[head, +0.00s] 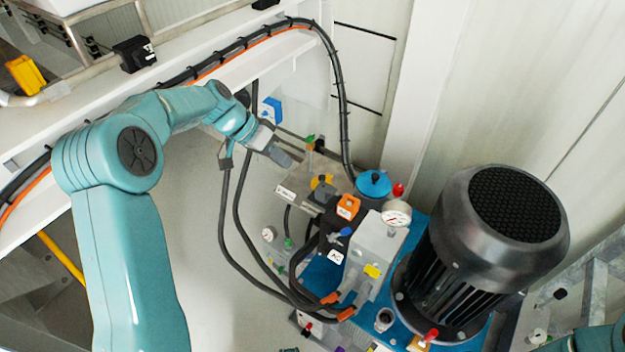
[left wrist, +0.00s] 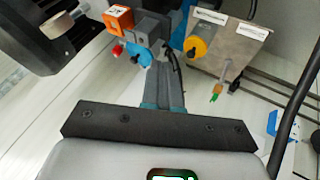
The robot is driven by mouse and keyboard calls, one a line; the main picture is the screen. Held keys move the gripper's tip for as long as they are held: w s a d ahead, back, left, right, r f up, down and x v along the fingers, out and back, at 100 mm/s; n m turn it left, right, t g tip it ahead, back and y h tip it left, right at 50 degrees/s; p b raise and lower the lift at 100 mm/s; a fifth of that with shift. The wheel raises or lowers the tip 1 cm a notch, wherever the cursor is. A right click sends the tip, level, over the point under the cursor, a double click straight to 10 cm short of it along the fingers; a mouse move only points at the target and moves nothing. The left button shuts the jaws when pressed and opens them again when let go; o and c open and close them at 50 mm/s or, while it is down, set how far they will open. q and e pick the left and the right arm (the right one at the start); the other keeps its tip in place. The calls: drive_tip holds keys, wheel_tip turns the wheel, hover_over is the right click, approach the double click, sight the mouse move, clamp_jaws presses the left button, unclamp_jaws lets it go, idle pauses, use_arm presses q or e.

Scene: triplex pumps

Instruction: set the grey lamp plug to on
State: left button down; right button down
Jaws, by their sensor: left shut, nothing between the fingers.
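A dark grey block (head: 322,195) sits between the yellow disc and the orange box on the pump unit in the head view. It also appears in the left wrist view (left wrist: 152,24). I cannot tell for sure that it is the grey lamp plug, and no on or off mark can be read. My left gripper (head: 287,160) is shut and empty, above and behind the metal box. In the left wrist view its fingers (left wrist: 165,75) point toward the pump fittings, and they hide part of what lies behind them. My right gripper does not show.
The metal box (head: 296,187) carries a yellow disc (head: 322,182). Close by are an orange box (head: 347,206), a blue round cap (head: 374,183), a gauge (head: 396,213) and a large black motor (head: 500,235). Black cables (head: 240,225) hang left of the unit.

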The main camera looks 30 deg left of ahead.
sight(324, 190)
use_arm(q)
drive_tip(key=b+x, duration=0.1)
drive_tip(key=x, duration=0.8)
drive_tip(key=shift+d+f, duration=0.3)
drive_tip(key=shift+s, duration=0.1)
drive_tip(key=d+b, duration=0.1)
drive_tip(key=d, duration=0.1)
drive_tip(key=d+b, duration=0.1)
drive_tip(key=d, duration=0.1)
drive_tip(key=shift+s, duration=0.25)
drive_tip(key=shift+d, duration=0.15)
